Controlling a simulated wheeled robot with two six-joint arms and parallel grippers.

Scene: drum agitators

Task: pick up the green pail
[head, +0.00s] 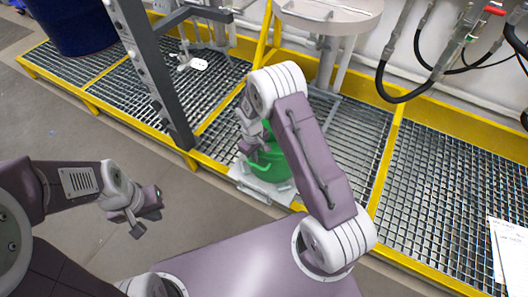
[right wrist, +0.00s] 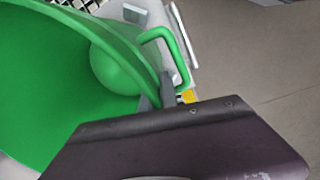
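The green pail (head: 266,168) stands upright on a pale grey plate (head: 262,188) on the grating, partly hidden behind my right arm in the head view. In the right wrist view the pail (right wrist: 45,85) fills the left side, with its green side handle (right wrist: 163,36) at the top middle. My right gripper (head: 246,142) is at the pail's left side. In the right wrist view its grey fingertips (right wrist: 160,92) are close together at the pail's rim and the handle's lower end; whether they grip either is unclear. My left gripper (head: 137,222) is over the floor, away from the pail.
A yellow-edged grating platform (head: 450,190) runs across the view. A dark grey post (head: 150,75) stands left of the pail, and a round-topped stand (head: 330,14) behind it. A blue drum (head: 75,25) is at far left. Hoses (head: 405,97) hang at right. The floor at left is clear.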

